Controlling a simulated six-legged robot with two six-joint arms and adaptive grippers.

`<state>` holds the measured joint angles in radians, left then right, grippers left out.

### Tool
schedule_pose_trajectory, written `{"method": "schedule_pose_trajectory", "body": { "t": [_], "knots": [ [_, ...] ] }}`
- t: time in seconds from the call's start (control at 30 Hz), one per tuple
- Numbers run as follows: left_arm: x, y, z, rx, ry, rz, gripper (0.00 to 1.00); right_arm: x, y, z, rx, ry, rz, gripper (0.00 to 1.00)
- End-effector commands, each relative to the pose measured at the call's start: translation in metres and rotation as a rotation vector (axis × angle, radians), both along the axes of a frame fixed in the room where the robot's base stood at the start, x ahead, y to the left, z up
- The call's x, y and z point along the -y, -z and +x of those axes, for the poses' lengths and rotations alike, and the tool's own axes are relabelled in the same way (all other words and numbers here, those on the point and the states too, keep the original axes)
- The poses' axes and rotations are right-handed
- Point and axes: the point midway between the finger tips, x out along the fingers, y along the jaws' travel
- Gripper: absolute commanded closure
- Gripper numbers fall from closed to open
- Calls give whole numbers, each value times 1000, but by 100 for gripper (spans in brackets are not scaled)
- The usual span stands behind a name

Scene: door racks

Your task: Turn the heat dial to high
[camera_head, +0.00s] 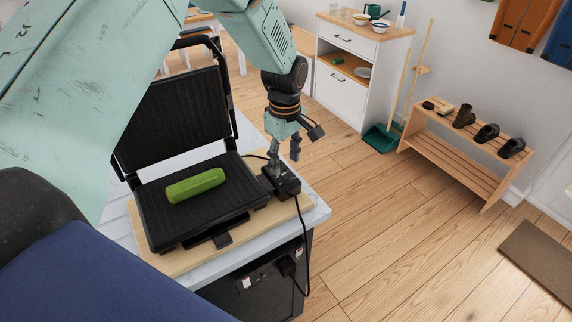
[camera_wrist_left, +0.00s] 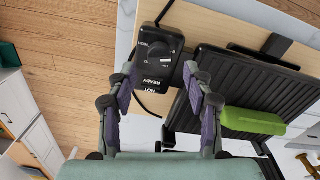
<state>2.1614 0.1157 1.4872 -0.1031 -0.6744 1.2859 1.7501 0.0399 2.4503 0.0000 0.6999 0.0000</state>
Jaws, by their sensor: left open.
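The heat dial (camera_wrist_left: 158,50) is a dark round knob with a pale mark on the black control box (camera_wrist_left: 146,70) in the left wrist view. The box carries upside-down white "HOT" and "READY" lettering. In the head view the control box (camera_head: 284,184) sits at the right side of the open black grill (camera_head: 160,215); the dial is hard to make out there. My left gripper (camera_head: 284,152) is above the box. In the left wrist view its open fingers (camera_wrist_left: 160,80) stand on either side of the box, empty. My right gripper is not in view.
A wooden board (camera_head: 160,262) lies under the grill on the counter. A black cord (camera_head: 304,240) hangs over the counter edge.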

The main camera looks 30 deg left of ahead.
Motion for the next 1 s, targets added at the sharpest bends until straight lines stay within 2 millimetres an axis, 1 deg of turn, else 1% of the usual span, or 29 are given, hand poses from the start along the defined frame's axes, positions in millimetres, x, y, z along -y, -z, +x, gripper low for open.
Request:
{"method": "schedule_pose_trajectory", "body": {
  "t": [0.1,0.2,0.37,0.6,1.0],
  "knots": [
    [0,17,-1,-2,1,1,49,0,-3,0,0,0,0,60],
    [-1,27,0,-1,1,0,49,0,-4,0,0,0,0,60],
    [-1,35,2,0,1,0,49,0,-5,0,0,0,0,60],
    [-1,36,4,1,1,1,49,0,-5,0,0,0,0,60],
    [-1,35,5,1,1,1,83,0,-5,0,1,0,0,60]
  ]
}}
